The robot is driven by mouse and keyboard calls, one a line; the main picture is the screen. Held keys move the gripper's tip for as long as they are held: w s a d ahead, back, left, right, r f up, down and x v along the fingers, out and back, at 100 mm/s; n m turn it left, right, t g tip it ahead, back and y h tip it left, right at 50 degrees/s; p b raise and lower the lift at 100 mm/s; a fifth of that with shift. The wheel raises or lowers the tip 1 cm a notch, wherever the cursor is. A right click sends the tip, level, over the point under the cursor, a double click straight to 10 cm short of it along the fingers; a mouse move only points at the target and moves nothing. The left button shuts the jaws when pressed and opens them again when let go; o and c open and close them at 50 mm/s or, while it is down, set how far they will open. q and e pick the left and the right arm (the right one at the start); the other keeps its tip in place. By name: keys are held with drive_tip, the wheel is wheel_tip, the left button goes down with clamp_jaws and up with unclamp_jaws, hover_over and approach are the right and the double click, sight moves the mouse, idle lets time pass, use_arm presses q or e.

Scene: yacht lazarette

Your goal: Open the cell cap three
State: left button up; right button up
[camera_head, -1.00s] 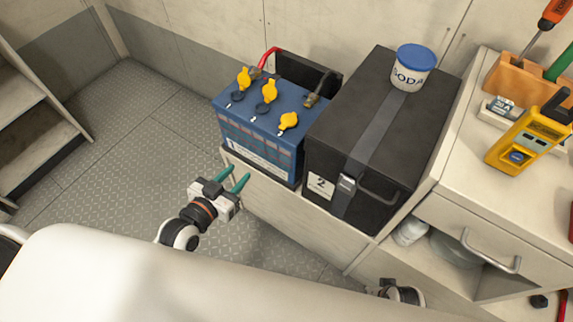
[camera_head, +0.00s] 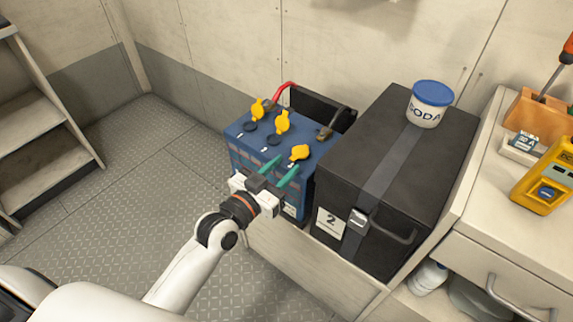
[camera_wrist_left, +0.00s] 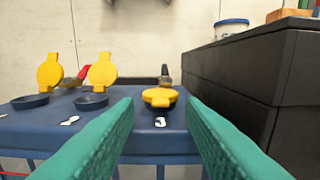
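A blue battery (camera_head: 245,160) has three yellow cell caps on top. The caps of cell one (camera_head: 257,109) and cell two (camera_head: 282,122) stand up, hinged open beside dark round openings. Cell cap three (camera_head: 299,152) lies flat over its opening; in the left wrist view the cap (camera_wrist_left: 160,97) is above a printed 3. My left gripper (camera_head: 279,170) is open and empty at the battery's front edge, its green fingers pointing at cap three. In the left wrist view, cap three appears between the fingertips (camera_wrist_left: 158,115), farther off and not touched. My right gripper is not in view.
A black box (camera_head: 400,160) marked 2 stands right of the battery, with a soda tub (camera_head: 430,104) on it. A red cable (camera_head: 283,92) and a dark cable clamp (camera_head: 326,133) sit at the battery's back. A counter (camera_head: 500,200) holds a yellow meter (camera_head: 543,185).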

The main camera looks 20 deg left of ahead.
use_arm(q)
drive_tip(key=shift+x, duration=0.85)
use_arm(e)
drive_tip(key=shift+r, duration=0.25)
use_arm(q)
drive_tip(key=shift+c, duration=0.6)
clamp_jaws()
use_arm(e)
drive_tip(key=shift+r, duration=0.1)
